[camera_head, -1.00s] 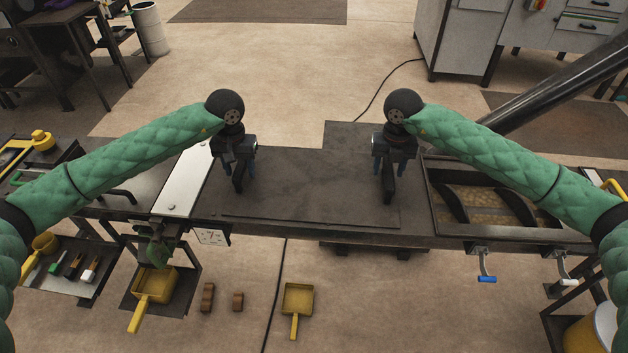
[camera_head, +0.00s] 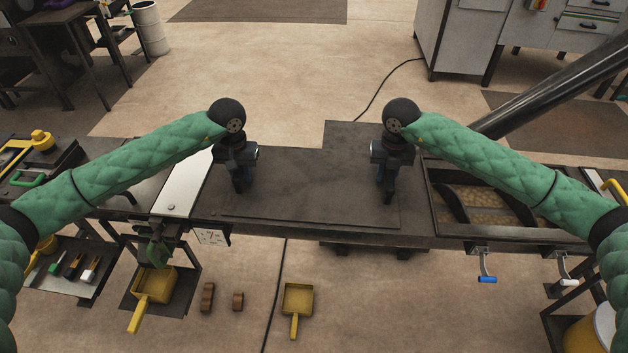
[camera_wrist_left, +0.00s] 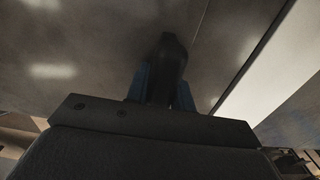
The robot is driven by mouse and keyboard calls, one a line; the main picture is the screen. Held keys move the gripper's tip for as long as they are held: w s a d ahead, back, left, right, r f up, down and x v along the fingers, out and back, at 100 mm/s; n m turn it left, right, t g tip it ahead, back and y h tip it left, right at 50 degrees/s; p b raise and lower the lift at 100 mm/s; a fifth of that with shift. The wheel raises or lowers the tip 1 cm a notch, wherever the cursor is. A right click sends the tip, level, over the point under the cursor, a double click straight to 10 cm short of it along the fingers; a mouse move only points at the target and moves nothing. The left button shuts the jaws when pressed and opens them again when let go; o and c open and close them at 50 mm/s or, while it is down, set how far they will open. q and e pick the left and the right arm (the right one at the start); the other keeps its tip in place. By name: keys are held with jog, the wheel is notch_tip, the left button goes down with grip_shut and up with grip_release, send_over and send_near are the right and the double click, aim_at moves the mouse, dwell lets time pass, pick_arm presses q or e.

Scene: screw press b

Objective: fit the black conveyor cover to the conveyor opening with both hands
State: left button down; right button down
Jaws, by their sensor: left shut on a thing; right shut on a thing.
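The black conveyor cover (camera_head: 312,190) is a flat dark plate lying across the conveyor between my two grippers. It looks level; I cannot tell whether it is fully seated. My left gripper (camera_head: 243,183) is shut on a black handle at the cover's left end. The left wrist view shows that handle (camera_wrist_left: 168,62) between the blue fingers, with the cover's surface (camera_wrist_left: 85,40) beyond. My right gripper (camera_head: 388,186) is shut on the handle at the right end. The conveyor opening beneath the cover is hidden.
A white panel (camera_head: 184,182) adjoins the cover on the left. An open trough (camera_head: 490,203) with yellowish contents lies to the right. A blue-handled crank (camera_head: 487,278) hangs below it. A yellow scoop (camera_head: 297,299) and brown blocks (camera_head: 208,297) lie on the floor in front.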

pick_arm(q)
jog(key=shift+r, duration=0.2)
pick_arm(e)
jog(key=shift+r, duration=0.2)
